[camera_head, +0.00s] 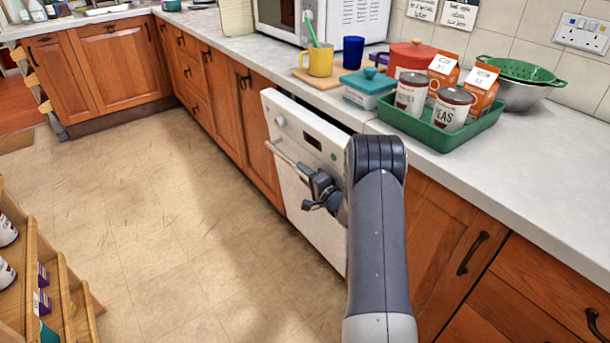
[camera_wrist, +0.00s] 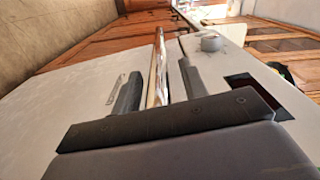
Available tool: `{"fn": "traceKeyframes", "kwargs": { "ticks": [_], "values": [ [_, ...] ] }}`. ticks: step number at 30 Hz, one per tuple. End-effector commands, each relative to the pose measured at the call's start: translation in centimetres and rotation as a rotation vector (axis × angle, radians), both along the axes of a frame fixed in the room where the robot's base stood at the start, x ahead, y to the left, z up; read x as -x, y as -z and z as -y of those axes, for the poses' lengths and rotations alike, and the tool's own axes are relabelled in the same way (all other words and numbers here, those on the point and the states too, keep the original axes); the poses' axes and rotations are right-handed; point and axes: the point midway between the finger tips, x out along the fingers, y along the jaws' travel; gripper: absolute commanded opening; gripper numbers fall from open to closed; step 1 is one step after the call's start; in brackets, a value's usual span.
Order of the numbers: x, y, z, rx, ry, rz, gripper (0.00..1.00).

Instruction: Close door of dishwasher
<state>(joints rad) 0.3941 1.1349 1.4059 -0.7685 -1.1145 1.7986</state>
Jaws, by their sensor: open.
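The white dishwasher door (camera_head: 293,130) stands slightly ajar, its top edge tilted out from the counter with a dark gap behind it. Its metal bar handle (camera_head: 285,158) runs across the front, and a round knob (camera_head: 281,121) is near the top left. My gripper (camera_head: 312,190) is at the handle, in front of the door. In the wrist view, the open fingers (camera_wrist: 157,90) lie on either side of the handle bar (camera_wrist: 157,65), with small gaps visible. My arm hides the right part of the door.
A green tray (camera_head: 445,138) with tins and cartons stands on the counter above the door. Wooden cabinets (camera_head: 225,100) flank the dishwasher. A wooden shelf unit (camera_head: 45,270) is at lower left. The tiled floor (camera_head: 165,220) between is clear.

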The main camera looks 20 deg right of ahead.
Motion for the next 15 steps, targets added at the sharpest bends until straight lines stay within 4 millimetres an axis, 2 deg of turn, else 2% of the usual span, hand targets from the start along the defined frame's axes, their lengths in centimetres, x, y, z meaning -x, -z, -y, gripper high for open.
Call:
{"fn": "traceKeyframes", "kwargs": {
  "ticks": [5, 15],
  "values": [
    [1.1, 0.0, 0.4, 0.000, 0.001, -0.002, 0.41],
    [7.5, -0.1, 2.3, -0.001, 0.004, -0.001, 0.41]
  ]
}}
